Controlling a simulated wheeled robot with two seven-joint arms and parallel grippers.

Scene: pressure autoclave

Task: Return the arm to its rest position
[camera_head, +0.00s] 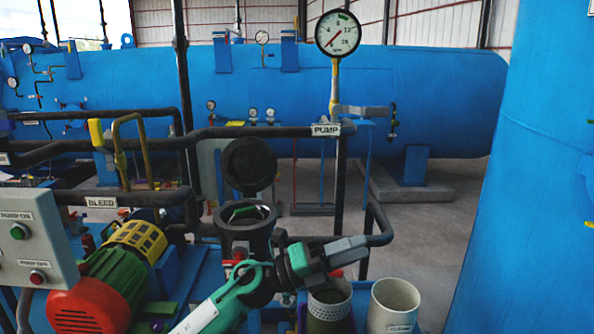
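My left arm (215,308), white and green, reaches in from the bottom. Its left gripper (350,250) points right, in front of the dark pump area and above a perforated cup (330,309). The gripper shows side-on as a dark wrist and grey finger blocks. I see nothing clearly held, and I cannot tell whether its fingers are open or shut. A dark open-topped pot (246,216) with its round lid (249,166) raised stands just behind the forearm. My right gripper is not in view.
A control box (36,243) with green and red buttons stands left, next to a red-green motor (105,290). A white cup (393,308) stands at bottom right. PUMP and BLEED pipes cross behind. A large blue tank (535,180) fills the right edge. Floor between is clear.

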